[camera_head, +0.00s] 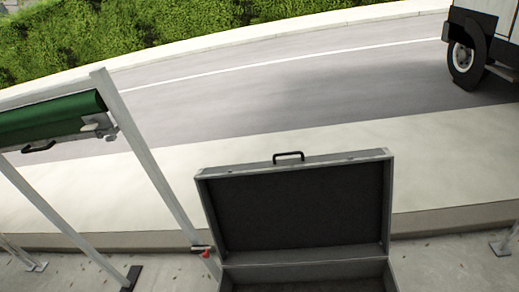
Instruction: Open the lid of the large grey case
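The large grey case (311,272) stands at the bottom middle of the head camera view. Its lid (296,208) is raised, roughly upright, with the dark inner face towards me. A black handle (288,156) sits on the lid's top edge. Only the back part of the dark interior shows; the rest of the case is cut off by the bottom edge. My gripper is not in view, and nothing is seen touching the lid.
A metal frame (150,165) with a green roll (50,115) stands at the left, close to the case. A red part (206,253) shows beside the case. Behind are a kerb, pavement and road (270,90). A truck wheel (464,60) is at the upper right. Pavement right of the case is mostly clear.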

